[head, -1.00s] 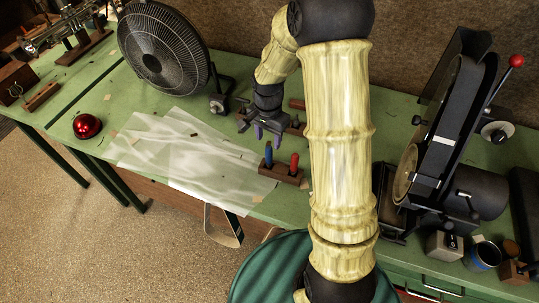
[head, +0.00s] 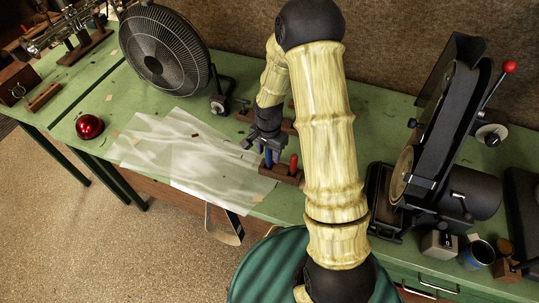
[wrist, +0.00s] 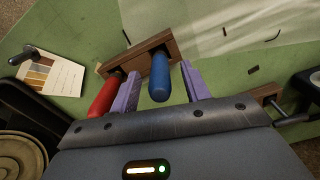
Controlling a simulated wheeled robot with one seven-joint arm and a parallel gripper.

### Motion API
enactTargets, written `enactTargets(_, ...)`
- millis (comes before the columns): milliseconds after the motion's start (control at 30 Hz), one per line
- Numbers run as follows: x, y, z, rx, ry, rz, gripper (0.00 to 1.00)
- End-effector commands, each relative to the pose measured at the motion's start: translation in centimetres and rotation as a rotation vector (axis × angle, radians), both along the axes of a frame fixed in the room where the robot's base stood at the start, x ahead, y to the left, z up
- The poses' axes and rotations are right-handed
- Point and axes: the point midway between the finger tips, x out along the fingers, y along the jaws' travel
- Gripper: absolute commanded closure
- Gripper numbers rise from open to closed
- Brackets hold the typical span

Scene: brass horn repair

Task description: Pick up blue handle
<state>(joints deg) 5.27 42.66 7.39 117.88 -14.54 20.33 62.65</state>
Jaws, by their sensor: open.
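The blue handle (wrist: 159,80) stands in a dark wooden block (wrist: 137,59) on the green bench. The red handle (wrist: 104,95) stands in the same block, just outside the left finger. In the head view my gripper (head: 264,148) is over the block and partly covers the blue handle (head: 268,157). The red handle (head: 293,164) is uncovered to its right. My gripper is open and does not hold anything.
A translucent sheet (head: 200,165) lies left of the block. A belt grinder (head: 440,140) stands at the right. Another wooden block (head: 246,115) lies behind my gripper.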

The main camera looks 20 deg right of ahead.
Motion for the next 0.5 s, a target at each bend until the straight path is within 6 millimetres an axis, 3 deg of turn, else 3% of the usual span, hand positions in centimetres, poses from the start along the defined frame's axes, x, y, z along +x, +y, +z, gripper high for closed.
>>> enactTargets(200, 0.0, 0.1, -1.6, 0.001, -0.001, 0.001, 0.53)
enactTargets(500, 0.0, 0.0, -1.7, 0.000, -0.001, 0.000, 0.53)
